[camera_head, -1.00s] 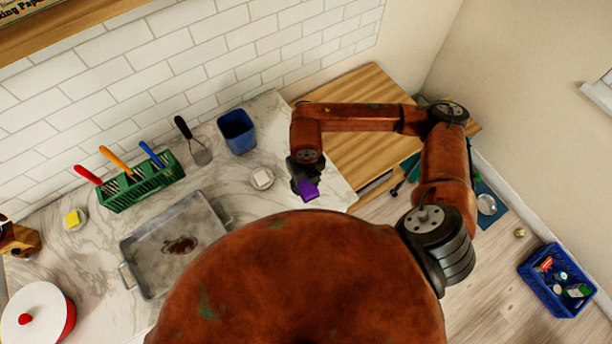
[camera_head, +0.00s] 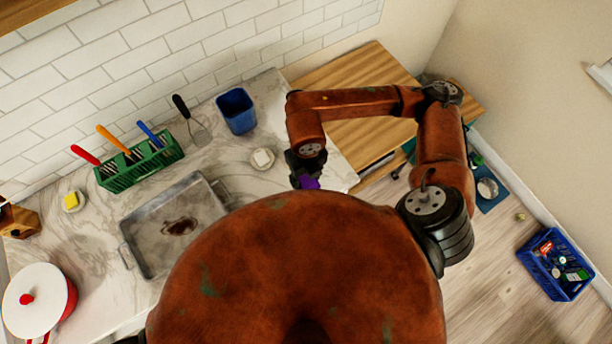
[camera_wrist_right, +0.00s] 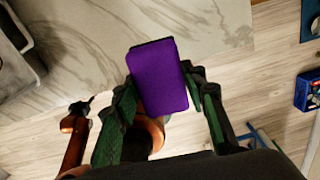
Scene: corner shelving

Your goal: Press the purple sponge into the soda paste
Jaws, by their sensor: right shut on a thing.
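My right gripper (camera_head: 306,178) is shut on the purple sponge (camera_head: 310,183), near the right end of the marble counter. In the right wrist view the sponge (camera_wrist_right: 158,78) is a purple block with a dark edge, held between the green-padded fingers of the gripper (camera_wrist_right: 162,88). A small round dish with a white lump (camera_head: 262,159), which looks like the soda paste, sits on the counter to the left of the gripper. The sponge is apart from it. In the head view my own body hides part of the sponge. My left gripper is not seen.
A metal pan (camera_head: 212,184) with a brown stain lies to the left. Behind stand a blue cup (camera_head: 237,110), a spatula (camera_head: 196,128) and a green utensil rack (camera_head: 140,168).

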